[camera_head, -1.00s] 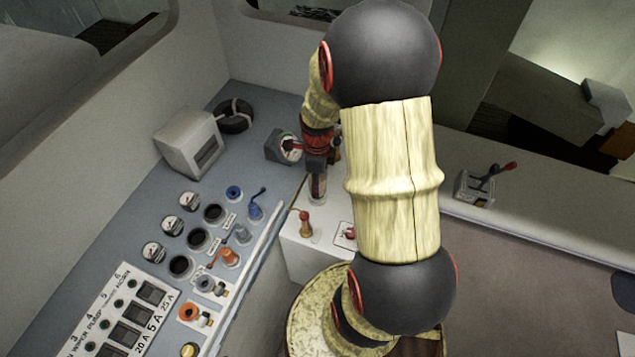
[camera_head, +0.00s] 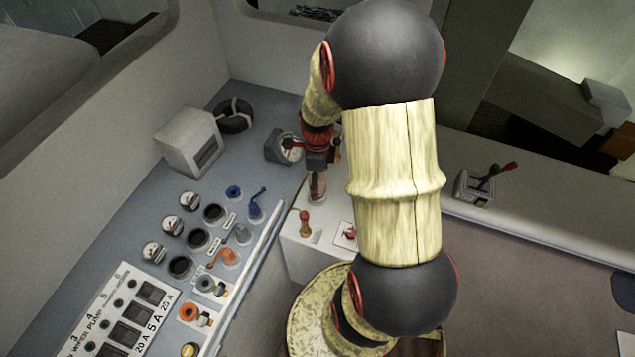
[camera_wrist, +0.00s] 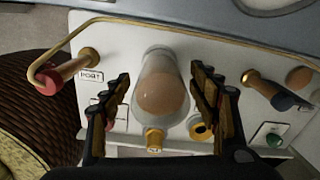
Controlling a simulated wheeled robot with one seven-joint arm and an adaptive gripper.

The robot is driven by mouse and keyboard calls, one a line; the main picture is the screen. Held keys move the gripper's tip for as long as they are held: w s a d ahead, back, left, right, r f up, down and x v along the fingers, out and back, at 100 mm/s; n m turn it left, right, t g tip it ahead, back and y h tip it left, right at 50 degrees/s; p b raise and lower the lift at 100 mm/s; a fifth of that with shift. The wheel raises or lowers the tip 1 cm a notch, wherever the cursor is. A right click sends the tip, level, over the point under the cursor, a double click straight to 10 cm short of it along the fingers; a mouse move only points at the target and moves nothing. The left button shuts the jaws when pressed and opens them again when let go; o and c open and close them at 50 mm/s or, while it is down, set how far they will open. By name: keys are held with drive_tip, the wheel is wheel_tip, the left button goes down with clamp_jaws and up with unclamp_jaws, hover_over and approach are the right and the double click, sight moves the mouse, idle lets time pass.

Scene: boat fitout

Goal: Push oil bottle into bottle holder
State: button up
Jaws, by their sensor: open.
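The oil bottle looks to be the clear, rounded vessel (camera_wrist: 165,62) with brown contents in the wrist view. It stands between the two fingers of my gripper (camera_wrist: 160,77). The fingers are spread, one on each side, and I cannot tell whether either touches it. In the head view my gripper (camera_head: 317,163) is over the white console, with the bottle (camera_head: 317,187) just below it, partly hidden. I cannot make out a separate bottle holder; the bottle's base is hidden.
A red-ended lever (camera_wrist: 64,75) stands left of the gripper and a dark-ended lever (camera_wrist: 270,92) right of it. A thin brass rail (camera_wrist: 130,20) runs behind. In the head view a grey switch panel (camera_head: 150,235) lies left, with a round gauge (camera_head: 289,148) close to the gripper.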

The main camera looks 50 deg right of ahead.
wheel_tip(320, 180, up, 11)
drive_tip(key=shift+r, duration=0.15)
idle(0.8)
